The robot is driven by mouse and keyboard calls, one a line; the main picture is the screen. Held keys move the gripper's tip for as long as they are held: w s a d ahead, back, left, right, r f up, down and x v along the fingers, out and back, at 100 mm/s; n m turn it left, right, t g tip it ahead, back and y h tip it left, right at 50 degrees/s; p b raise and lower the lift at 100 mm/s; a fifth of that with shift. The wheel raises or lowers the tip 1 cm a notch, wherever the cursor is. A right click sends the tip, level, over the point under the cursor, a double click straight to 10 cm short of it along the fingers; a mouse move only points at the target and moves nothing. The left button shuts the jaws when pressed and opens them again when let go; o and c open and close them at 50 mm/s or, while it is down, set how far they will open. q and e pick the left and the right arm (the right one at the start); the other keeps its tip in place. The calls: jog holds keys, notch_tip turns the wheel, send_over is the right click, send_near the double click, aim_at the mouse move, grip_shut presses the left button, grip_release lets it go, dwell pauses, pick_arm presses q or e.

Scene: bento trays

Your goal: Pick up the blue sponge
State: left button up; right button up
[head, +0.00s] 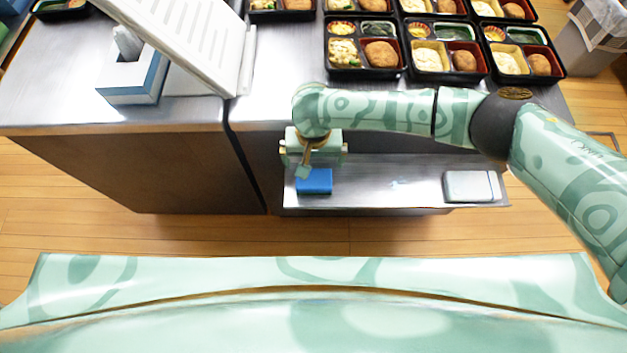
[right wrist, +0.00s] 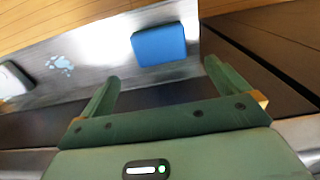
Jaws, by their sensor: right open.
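The blue sponge (head: 314,182) lies flat on the lower metal shelf (head: 370,190), near its left end. It also shows in the right wrist view (right wrist: 159,46), beyond the fingertips and roughly between their lines. My right gripper (head: 306,168) is above the shelf, right beside the sponge in the head view. In the right wrist view its two green fingers (right wrist: 160,72) are spread apart with nothing between them. The sponge appears untouched. My left gripper is not in view.
A white and grey box-like item (head: 471,186) lies at the shelf's right end. A small pale spill-like mark (right wrist: 60,64) is on the shelf between. Above is a counter with several bento trays (head: 362,72), a tissue box (head: 133,82) and a white rack (head: 190,35).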

aim_at(314, 178)
notch_tip(314, 178, down, 5)
jog(key=shift+f+b, duration=0.15)
jog(key=shift+b, duration=0.85)
notch_tip(314, 178, down, 5)
jog(key=b, duration=0.3)
jog(key=shift+s, duration=0.15)
jog(key=shift+f+b, duration=0.15)
jog(key=shift+b, duration=0.15)
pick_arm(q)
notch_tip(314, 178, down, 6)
pick_arm(e)
jog(key=shift+r, duration=0.2)
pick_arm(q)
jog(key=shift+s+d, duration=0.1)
pick_arm(e)
jog(key=c, duration=0.8)
